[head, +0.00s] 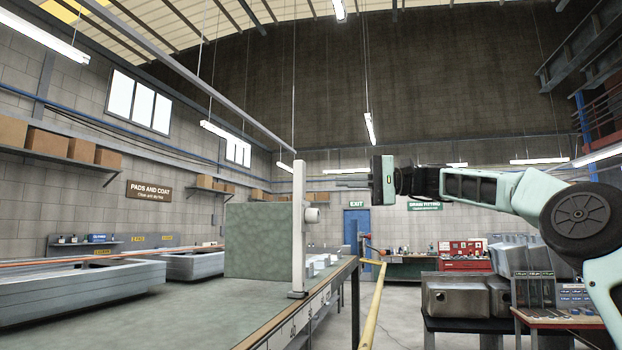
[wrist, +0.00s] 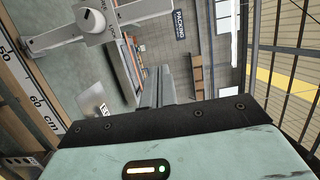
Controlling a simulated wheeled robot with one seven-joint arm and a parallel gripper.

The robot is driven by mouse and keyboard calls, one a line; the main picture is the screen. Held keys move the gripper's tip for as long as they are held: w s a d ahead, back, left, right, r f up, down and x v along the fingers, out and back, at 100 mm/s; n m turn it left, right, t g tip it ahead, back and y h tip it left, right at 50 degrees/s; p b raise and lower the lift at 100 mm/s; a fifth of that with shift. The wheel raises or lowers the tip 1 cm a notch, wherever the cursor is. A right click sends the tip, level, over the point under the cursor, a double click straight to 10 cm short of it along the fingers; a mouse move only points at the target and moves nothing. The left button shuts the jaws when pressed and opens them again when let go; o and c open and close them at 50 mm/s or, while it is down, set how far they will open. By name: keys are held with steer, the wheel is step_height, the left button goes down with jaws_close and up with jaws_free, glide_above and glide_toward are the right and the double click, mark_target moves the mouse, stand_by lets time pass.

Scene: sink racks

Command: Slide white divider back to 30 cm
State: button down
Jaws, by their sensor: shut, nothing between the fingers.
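The white divider (head: 298,235) stands upright on the grey-green bench, near its right edge, with a round knob (head: 312,214) on its right side. In the wrist view the divider (wrist: 60,37) crosses the top left as a pale bar, and its knob (wrist: 92,20) has a dark pointer mark. A scale (wrist: 27,92) along the bench edge shows 50 and 60 cm; the divider's exact reading cannot be told. My gripper (head: 338,178) is raised to the right of the divider, pointing left, apart from the knob. Its fingers (wrist: 164,85) are shut and empty in the wrist view.
Metal sinks (head: 85,288) lie to the left. A yellow rail (head: 372,305) runs along the bench's right side. More sinks (head: 455,295) sit on a dark table at right. Open air surrounds my gripper.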

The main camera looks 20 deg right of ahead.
steer(key=s+a+p, duration=0.1)
steer(key=a+p, duration=0.2)
steer(key=a, duration=0.5)
steer(key=shift+a, duration=0.25)
steer(key=shift+s, duration=0.1)
